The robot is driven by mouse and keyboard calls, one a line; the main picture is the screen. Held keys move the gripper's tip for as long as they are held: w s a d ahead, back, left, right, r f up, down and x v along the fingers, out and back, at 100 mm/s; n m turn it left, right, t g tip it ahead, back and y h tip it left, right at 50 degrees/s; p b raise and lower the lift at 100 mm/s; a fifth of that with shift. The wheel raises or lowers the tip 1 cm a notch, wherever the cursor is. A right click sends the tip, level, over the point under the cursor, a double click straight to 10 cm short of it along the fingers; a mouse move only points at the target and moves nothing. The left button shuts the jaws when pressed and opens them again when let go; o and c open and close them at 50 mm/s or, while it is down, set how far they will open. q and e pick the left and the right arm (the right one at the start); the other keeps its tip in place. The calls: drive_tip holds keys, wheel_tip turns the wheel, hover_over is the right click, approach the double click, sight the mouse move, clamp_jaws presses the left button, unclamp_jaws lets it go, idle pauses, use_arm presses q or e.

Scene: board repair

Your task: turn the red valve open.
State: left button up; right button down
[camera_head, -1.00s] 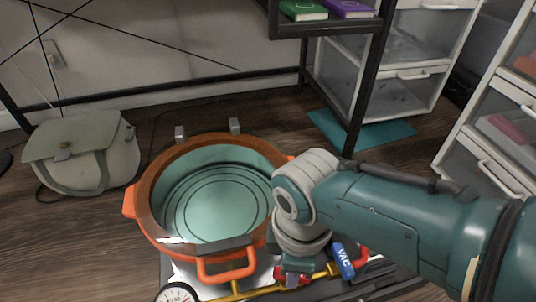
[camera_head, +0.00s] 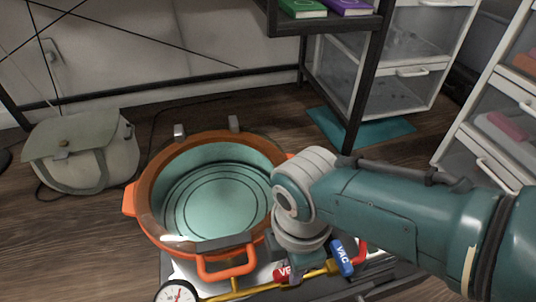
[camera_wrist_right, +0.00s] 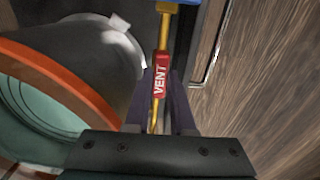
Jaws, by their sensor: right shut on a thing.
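The red valve handle (camera_head: 283,272), lettered VENT, sits on a yellow pipe (camera_head: 245,289) in front of the orange-rimmed pot (camera_head: 225,268). In the right wrist view the red handle (camera_wrist_right: 161,77) lies roughly in line with the yellow pipe. My right gripper (camera_head: 296,277) reaches down over the handle and is shut on it. Its dark fingers (camera_wrist_right: 164,95) stand on either side of the handle in the wrist view. In the head view my wrist and gripper hide part of the handle. My left gripper is not in view.
A blue handle lettered VAC (camera_head: 342,258) stands close to the right of my gripper. A round gauge (camera_head: 176,293) is at the bottom left. A grey bag (camera_head: 80,150) lies on the floor; a dark shelf post (camera_head: 362,85) and white drawers (camera_head: 405,85) stand behind.

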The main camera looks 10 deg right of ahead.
drive_tip(key=c, duration=0.8)
unclamp_jaws()
drive_tip(key=shift+o, duration=0.2)
wheel_tip(320, 180, up, 9)
drive_tip(key=p, duration=0.8)
drive_tip(key=shift+f, duration=0.15)
drive_tip(key=shift+r+p, duration=0.6)
drive_tip(key=shift+r, duration=0.05)
